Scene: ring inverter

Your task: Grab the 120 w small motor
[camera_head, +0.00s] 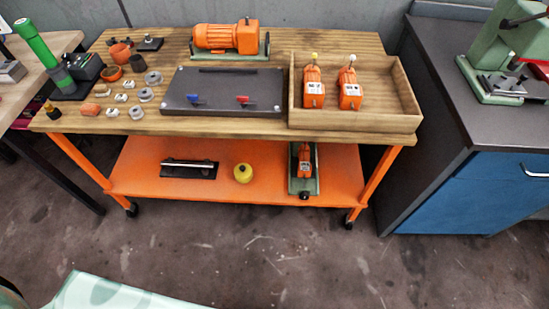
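Two small orange motors stand side by side in a wooden tray on the workbench's right end. The left one (314,88) has a yellow knob on top, and the right one (349,90) has a white knob. Both bear white labels, too small to read, so I cannot tell which is 120 W. A similar orange unit (305,160) sits in a green fixture on the lower shelf, partly hidden by the bench top. A larger orange motor (226,37) lies on a green base at the back. Neither gripper shows in this view.
The wooden tray (355,122) has raised walls and free room at its right. A dark panel (222,107) with blue and red handles lies left of it. A yellow round object (243,173) sits on the orange shelf (140,155). Open floor (270,255) lies in front.

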